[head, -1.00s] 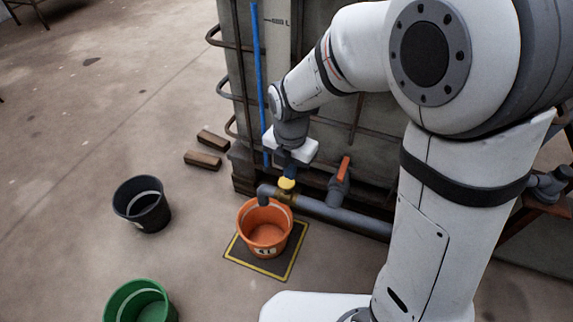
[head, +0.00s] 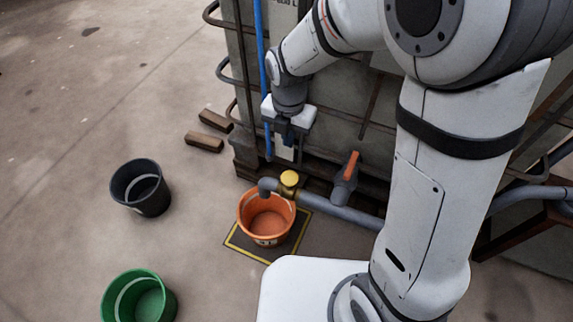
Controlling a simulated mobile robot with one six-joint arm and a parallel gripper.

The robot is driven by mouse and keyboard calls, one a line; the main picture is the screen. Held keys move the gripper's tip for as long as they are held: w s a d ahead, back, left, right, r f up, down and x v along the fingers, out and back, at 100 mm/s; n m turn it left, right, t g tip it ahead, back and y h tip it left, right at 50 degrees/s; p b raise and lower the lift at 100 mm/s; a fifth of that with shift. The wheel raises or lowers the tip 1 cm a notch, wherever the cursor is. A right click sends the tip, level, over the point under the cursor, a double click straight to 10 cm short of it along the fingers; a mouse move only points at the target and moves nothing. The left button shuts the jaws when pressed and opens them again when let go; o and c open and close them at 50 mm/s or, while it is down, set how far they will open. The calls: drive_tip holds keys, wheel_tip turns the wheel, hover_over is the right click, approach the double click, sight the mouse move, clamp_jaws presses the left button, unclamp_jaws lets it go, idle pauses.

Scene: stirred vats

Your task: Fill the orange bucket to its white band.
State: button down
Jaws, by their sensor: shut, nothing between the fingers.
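The orange bucket (head: 250,228) stands upright on a dark mat (head: 296,232) with a yellow border. The grey spout (head: 267,185) of the pipe ends over the bucket's rim. No stream of liquid shows below it, and the bucket's bottom looks orange and dry. Its white band is hard to make out. A yellow knob (head: 289,178) sits on the brass part of the pipe. A lever valve (head: 349,170) with an orange-red handle stands to its right. My gripper (head: 287,138) is shut and empty, above and behind the yellow knob and apart from it.
A black bucket (head: 152,199) and a green bucket (head: 165,303) stand on the floor to the left. Two wooden blocks (head: 204,141) lie by the caged tank (head: 340,100). A blue tube (head: 261,60) runs down the tank's front. The floor between the buckets is clear.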

sight(289, 176)
wheel_tip(289, 176, down, 14)
drive_tip(key=b, duration=0.6)
drive_tip(key=shift+d, duration=0.1)
wheel_tip(289, 176, down, 3)
drive_tip(key=shift+r+b, duration=0.2)
drive_tip(key=shift+b, duration=0.25)
drive_tip(key=shift+s+d, duration=0.1)
idle(1.5)
idle(4.5)
